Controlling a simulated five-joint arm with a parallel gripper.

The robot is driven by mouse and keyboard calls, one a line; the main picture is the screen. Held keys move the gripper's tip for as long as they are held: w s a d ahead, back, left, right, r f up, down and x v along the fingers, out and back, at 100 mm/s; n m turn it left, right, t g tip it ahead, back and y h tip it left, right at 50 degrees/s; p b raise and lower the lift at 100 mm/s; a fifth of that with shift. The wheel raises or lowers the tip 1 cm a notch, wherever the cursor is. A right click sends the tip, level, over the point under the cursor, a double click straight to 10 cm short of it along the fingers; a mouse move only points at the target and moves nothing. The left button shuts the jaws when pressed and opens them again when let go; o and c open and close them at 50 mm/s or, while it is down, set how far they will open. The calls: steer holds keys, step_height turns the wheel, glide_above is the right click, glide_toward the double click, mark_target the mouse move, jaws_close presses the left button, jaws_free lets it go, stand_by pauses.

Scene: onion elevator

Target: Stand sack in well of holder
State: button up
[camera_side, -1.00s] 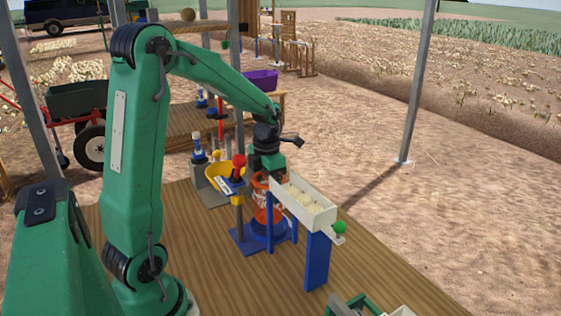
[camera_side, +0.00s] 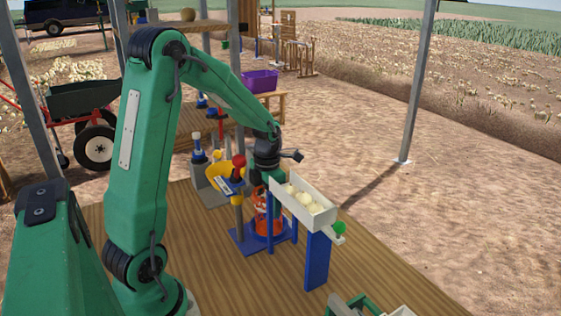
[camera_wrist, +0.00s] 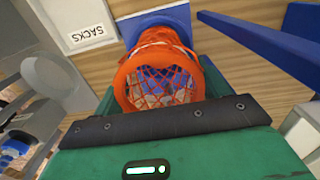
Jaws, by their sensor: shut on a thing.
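An orange mesh sack (camera_side: 268,226) is upright under my gripper (camera_side: 268,194) in the side view. In the wrist view, the sack (camera_wrist: 158,68) shows its open mouth and netting, and my gripper (camera_wrist: 165,110) is shut on its near rim. Blue also shows past the sack in the wrist view (camera_wrist: 150,20). The sack's bottom is at the holder, but I cannot tell how deep it sits in the well.
A white trough (camera_side: 318,217) with pale onions stands on blue legs close to the right of the sack. A yellow bowl (camera_side: 216,174) and a post with a red knob (camera_side: 239,160) stand to the left. A tray marked SACKS (camera_wrist: 75,22) shows in the wrist view.

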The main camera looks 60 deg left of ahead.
steer(key=o, duration=0.7)
steer(key=shift+f, duration=0.1)
step_height(320, 180, up, 12)
stand_by(0.5)
stand_by(0.4)
